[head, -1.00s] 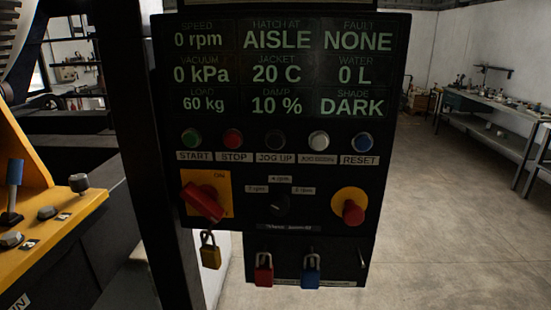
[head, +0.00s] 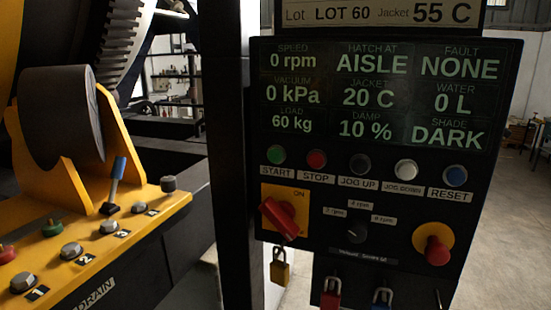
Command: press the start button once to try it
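The green start button (head: 276,155) is at the left end of the button row on the black control panel (head: 500,150), above its START label. To its right are the red stop button (head: 317,159), a dark jog up button (head: 361,163), a white jog down button (head: 406,169) and a blue reset button (head: 456,176). The display (head: 390,95) reads 0 rpm, hatch at AISLE, fault NONE, 60 kg. Nothing touches the start button. Neither of my grippers is in view.
A red rotary switch (head: 279,217) with a brass padlock (head: 280,271) below it and a red emergency knob (head: 437,250) are on the panel. A dark post (head: 228,150) stands left of it. A yellow frame (head: 150,215) with numbered bolts and a blue-handled lever (head: 117,170) is at left.

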